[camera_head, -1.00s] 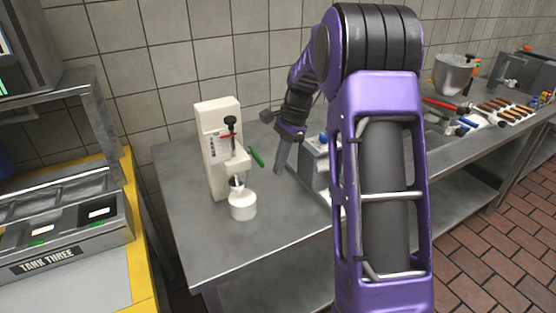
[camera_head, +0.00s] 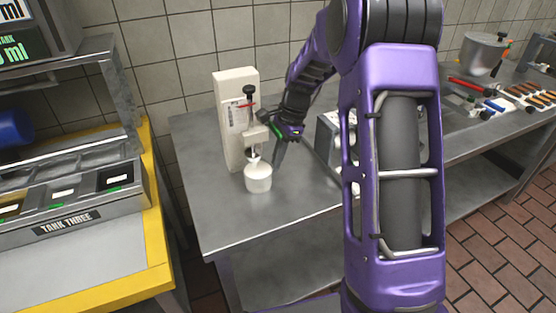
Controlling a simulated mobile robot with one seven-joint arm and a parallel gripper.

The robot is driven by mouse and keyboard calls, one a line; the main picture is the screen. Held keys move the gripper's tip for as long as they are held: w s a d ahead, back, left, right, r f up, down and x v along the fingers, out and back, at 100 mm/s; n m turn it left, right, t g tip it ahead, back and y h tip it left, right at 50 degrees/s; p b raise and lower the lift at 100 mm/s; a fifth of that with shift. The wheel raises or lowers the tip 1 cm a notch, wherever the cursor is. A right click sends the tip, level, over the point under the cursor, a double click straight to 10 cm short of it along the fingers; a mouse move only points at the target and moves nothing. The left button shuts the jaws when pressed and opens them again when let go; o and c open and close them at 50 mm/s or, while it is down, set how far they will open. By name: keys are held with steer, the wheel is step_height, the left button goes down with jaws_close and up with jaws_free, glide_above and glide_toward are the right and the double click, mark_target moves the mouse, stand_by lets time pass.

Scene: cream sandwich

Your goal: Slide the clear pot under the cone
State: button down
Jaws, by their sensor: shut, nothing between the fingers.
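A small whitish pot (camera_head: 258,180) stands on the steel table, its contents pale. It is at the foot of a cream-coloured stand machine (camera_head: 231,120). A small grey cone (camera_head: 254,153) hangs from the machine's arm, just above the pot's back rim. At this angle I cannot tell whether the cone is centred over the pot. My gripper (camera_head: 279,160) is shut and empty, pointing down just right of the pot. I cannot tell whether its tip touches the pot's side.
The steel table (camera_head: 220,220) is bare in front and to the left of the pot. A grey box-like device (camera_head: 328,140) stands to the right of my gripper. A counter with tools and a metal bowl (camera_head: 483,53) is at the far right. A tank unit (camera_head: 70,215) is at left.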

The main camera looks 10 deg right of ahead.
steer(key=shift+s+a+r+p, duration=0.15)
steer(key=shift+a+p, duration=0.1)
steer(key=shift+a, duration=0.2)
steer(key=shift+s+a+p, duration=0.1)
steer(key=shift+a+p, duration=0.1)
steer(key=shift+a, duration=0.35)
